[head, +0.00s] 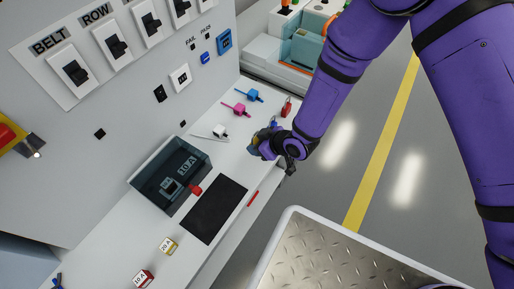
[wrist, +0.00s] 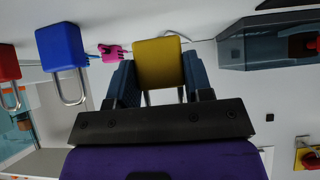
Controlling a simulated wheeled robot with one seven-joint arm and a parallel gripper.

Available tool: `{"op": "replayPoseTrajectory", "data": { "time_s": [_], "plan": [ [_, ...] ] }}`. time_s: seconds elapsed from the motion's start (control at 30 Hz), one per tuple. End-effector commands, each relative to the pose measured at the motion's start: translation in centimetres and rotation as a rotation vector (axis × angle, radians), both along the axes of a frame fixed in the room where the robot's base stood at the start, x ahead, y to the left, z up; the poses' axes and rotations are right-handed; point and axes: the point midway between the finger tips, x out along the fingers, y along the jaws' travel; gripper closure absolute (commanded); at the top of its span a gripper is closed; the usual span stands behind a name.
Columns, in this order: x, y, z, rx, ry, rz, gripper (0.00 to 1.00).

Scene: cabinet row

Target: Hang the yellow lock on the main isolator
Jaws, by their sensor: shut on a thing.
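The yellow lock (wrist: 159,62) is between the two blue fingers of my gripper (wrist: 160,80) in the wrist view, its metal shackle running back toward the palm. My gripper (head: 268,147) is shut on it; in the head view only a small yellowish patch of the lock shows. The gripper is at the front edge of the white ledge, beside the loose locks. A yellow and red switch (head: 14,138) with a grey metal part, which looks like the main isolator, is on the panel at the far left. It also shows at the wrist view's lower right (wrist: 308,158).
A red lock (head: 287,106), a blue lock (wrist: 60,46) and a pink tagged piece (head: 240,108) are near the gripper. A dark transparent box (head: 150,180) and a black mat (head: 214,210) lie on the ledge toward the isolator. A metal-topped cart (head: 330,262) stands in front.

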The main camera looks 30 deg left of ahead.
Motion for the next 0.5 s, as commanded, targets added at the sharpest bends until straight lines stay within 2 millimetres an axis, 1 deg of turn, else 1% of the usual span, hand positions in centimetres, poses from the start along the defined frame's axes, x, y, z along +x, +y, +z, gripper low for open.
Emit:
{"op": "replayPoseTrajectory", "data": {
  "time_s": [0.03,0.3,0.4,0.5],
  "plan": [
    [0.1,0.0,1.0,0.003,-0.001,-0.001,0.71],
    [0.0,0.0,5.5,0.002,-0.001,-0.001,0.71],
    [0.0,0.0,6.5,0.001,0.0,0.0,0.71],
    [0.0,0.0,6.9,0.0,0.0,0.0,0.71]
  ]
}}
